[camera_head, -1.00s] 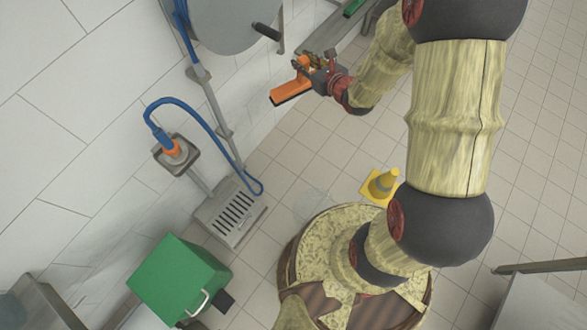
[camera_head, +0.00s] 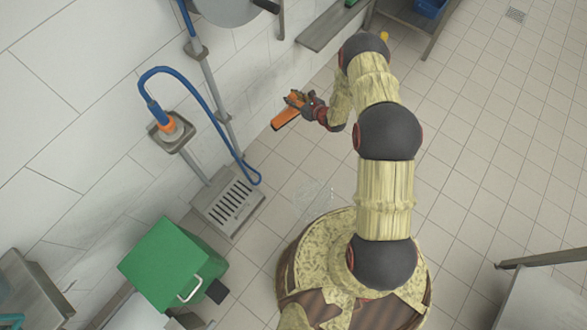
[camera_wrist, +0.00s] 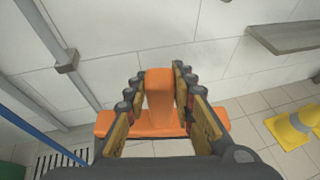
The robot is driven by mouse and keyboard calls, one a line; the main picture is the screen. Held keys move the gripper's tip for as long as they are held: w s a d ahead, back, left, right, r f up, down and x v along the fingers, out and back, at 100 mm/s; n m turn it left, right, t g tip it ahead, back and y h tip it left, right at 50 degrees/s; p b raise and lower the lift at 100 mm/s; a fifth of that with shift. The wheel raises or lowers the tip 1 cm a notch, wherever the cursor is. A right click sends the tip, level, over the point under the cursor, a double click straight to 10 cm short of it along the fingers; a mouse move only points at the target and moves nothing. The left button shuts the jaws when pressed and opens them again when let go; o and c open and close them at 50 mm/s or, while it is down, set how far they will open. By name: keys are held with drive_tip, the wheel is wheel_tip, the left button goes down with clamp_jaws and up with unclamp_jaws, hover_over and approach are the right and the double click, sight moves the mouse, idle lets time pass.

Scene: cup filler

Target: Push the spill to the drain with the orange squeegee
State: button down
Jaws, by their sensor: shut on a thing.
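My gripper (camera_head: 304,101) is shut on the orange squeegee (camera_head: 286,118), which is held near the tiled wall. In the wrist view the squeegee's handle (camera_wrist: 160,95) stands between the two fingers, and its wide orange head spans crosswise below. A faint, clear wet patch that looks like the spill (camera_head: 314,192) lies on the floor tiles between my base and the slotted drain (camera_head: 232,205). The drain is a grey grated unit at the foot of the hose column; part of its slots shows in the wrist view (camera_wrist: 58,162). I cannot tell the squeegee's exact height above the floor.
A green box (camera_head: 172,262) stands left of my base. A blue hose (camera_head: 214,112) loops above the drain. A wall shelf (camera_head: 322,28) is above the squeegee.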

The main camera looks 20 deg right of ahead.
drive_tip(key=s+a+f+b, duration=0.1)
drive_tip(key=s+f+b, duration=0.2)
drive_tip(key=f, duration=1.3)
drive_tip(key=s+a+f+b, duration=0.1)
drive_tip(key=s+f+b, duration=0.3)
drive_tip(key=f, duration=1.2)
drive_tip(key=s+a+f+n+y+b, duration=0.1)
drive_tip(key=s+f+b, duration=0.3)
drive_tip(key=f, duration=1.1)
drive_tip(key=s, duration=0.3)
drive_tip(key=shift+s+a+f, duration=0.15)
drive_tip(key=shift+a+f, duration=0.25)
drive_tip(key=shift+f, duration=0.7)
drive_tip(key=shift+s+d, duration=0.1)
